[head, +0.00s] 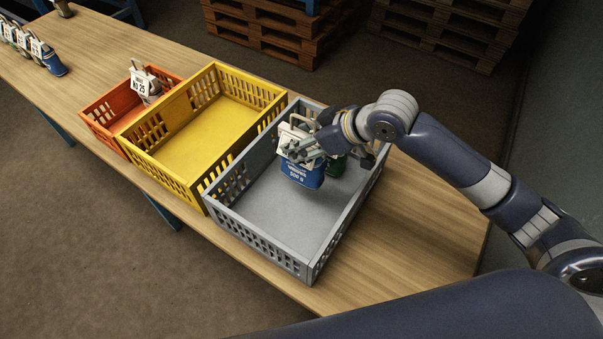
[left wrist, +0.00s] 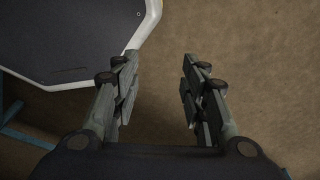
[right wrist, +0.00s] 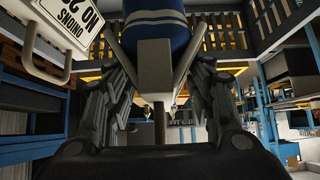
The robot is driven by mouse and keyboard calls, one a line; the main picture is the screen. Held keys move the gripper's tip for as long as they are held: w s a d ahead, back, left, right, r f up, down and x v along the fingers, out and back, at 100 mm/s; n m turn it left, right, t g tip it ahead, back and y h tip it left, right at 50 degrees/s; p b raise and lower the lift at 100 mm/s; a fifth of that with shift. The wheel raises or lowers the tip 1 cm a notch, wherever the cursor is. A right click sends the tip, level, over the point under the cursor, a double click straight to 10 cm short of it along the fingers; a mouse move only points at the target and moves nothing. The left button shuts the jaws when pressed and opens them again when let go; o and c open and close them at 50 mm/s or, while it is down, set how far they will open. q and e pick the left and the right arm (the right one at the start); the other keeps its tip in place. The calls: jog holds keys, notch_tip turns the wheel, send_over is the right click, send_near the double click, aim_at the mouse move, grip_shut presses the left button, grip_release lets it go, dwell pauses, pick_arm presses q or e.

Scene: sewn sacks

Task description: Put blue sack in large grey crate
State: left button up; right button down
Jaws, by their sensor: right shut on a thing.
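The blue sack (head: 302,172), with white print and a pale top, hangs upright inside the large grey crate (head: 262,237). My right gripper (head: 308,148) is shut on the sack's top, and the right wrist view shows the pale top between the fingers, with the blue body (right wrist: 155,30) beyond. I cannot tell whether the sack's base touches the crate floor. My left gripper (left wrist: 160,85) is open and empty in the left wrist view, above brown floor.
A yellow crate (head: 258,93) stands empty left of the grey one. A smaller orange crate (head: 104,112) holds a white-labelled sack (head: 145,83). Several sacks (head: 38,50) stand at the table's far left. Wooden pallets (head: 277,28) are behind. The grey crate's front floor is clear.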

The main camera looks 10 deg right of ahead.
aim_at(304, 166)
jog(key=f, duration=0.3)
jog(key=shift+s+f+p, duration=0.3)
jog(key=shift+f, duration=0.25)
jog(key=shift+w+f, duration=0.1)
jog(key=shift+f, duration=0.3)
notch_tip(304, 166, down, 3)
jog(key=shift+r+p, duration=0.1)
jog(key=shift+p, duration=0.2)
jog(key=shift+f, duration=0.25)
jog(key=c, duration=0.8)
grip_release()
pick_arm(q)
jog(key=s, duration=0.2)
jog(key=s+r, duration=0.1)
jog(key=s, duration=0.1)
jog(key=shift+a, duration=0.1)
pick_arm(e)
jog(key=shift+o, duration=0.4)
pick_arm(q)
jog(key=shift+w, duration=0.1)
